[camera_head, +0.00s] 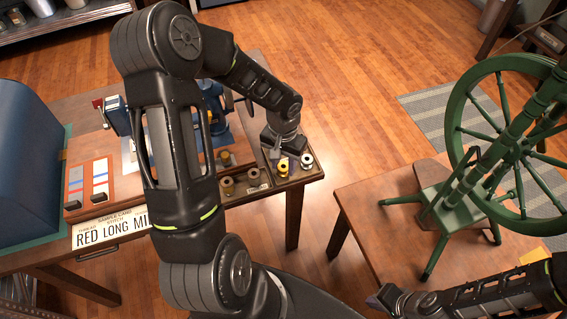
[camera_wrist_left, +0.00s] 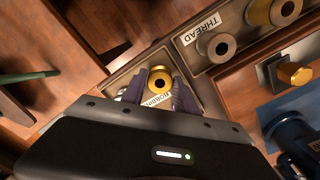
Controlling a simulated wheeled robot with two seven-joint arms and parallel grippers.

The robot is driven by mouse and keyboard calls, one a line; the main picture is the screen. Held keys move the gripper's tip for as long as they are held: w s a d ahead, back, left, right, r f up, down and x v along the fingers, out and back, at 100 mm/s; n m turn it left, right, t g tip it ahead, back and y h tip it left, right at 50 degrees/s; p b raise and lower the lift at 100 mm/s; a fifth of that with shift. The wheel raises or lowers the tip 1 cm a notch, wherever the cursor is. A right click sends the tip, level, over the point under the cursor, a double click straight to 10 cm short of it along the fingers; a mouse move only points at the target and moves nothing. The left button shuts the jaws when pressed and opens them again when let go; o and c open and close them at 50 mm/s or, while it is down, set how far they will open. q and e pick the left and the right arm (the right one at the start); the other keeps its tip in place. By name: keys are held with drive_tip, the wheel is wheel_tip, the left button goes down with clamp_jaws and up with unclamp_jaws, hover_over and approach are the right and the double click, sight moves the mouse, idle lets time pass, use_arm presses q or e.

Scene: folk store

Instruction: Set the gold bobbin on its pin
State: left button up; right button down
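The gold bobbin (camera_head: 282,166) stands in the small bobbin tray (camera_head: 304,175) at the right end of the sewing table. In the left wrist view the gold bobbin (camera_wrist_left: 159,84) shows between the two fingertips of my left gripper (camera_wrist_left: 160,90), above a partly covered label. The fingers are spread to either side of it; I cannot tell whether they touch it. My left gripper (camera_head: 277,147) is over the tray in the head view. My right gripper (camera_head: 387,299) is far from it at the lower right, its fingers too small to read. I cannot make out the pin.
A pale bobbin (camera_head: 307,160) stands beside the gold one. A thread tray (camera_head: 254,190) with several spools adjoins on the left. The blue machine (camera_wrist_left: 291,137) is close by. A green spinning wheel (camera_head: 480,150) stands on the right table, across a floor gap.

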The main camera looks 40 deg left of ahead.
use_arm(q)
drive_tip(key=c, duration=0.3)
drive_tip(key=shift+r+p, duration=1.8)
drive_tip(key=shift+r, duration=0.7)
